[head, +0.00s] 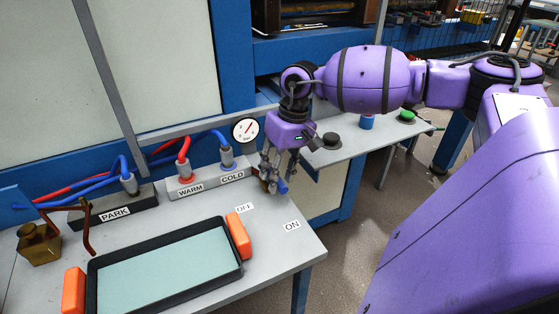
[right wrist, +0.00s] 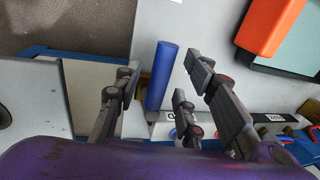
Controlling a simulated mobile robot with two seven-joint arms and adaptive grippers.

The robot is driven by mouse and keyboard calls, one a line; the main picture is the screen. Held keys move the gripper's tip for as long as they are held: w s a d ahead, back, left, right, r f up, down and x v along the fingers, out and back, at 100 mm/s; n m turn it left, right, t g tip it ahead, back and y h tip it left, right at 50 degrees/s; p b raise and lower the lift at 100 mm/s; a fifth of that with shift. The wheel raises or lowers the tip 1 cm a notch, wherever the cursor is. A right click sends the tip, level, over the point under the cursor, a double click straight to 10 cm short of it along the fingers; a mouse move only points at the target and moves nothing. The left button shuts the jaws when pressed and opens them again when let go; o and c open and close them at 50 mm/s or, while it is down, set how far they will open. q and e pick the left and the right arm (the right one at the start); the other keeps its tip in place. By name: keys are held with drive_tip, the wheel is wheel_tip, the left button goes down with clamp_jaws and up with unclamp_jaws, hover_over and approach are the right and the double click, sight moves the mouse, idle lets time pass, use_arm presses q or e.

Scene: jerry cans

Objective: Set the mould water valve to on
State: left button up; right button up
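The mould water valve has a blue handle (head: 283,188) beside the WARM/COLD block, near the back right of the grey table. An OFF label (head: 245,207) and an ON label (head: 292,226) lie in front of it. My right gripper (head: 276,178) is at the valve, pointing down, and partly hides its body. In the right wrist view the blue handle (right wrist: 162,75) lies between the spread fingers of my right gripper (right wrist: 162,78), with gaps on both sides. Which label the handle points at is hard to tell. My left gripper is not in view.
A black-rimmed tray (head: 170,295) with orange grips stands in front. The WARM/COLD block (head: 208,181) with hoses and the PARK block (head: 115,211) stand behind. A pressure gauge (head: 245,131) is above. A brown can (head: 40,243) stands at left. A side shelf (head: 345,146) is at right.

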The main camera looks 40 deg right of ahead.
wheel_tip(320, 180, up, 12)
drive_tip(key=d, duration=0.2)
drive_tip(key=shift+s+f, duration=0.2)
drive_tip(key=shift+s, duration=0.15)
drive_tip(key=shift+d+f, duration=0.1)
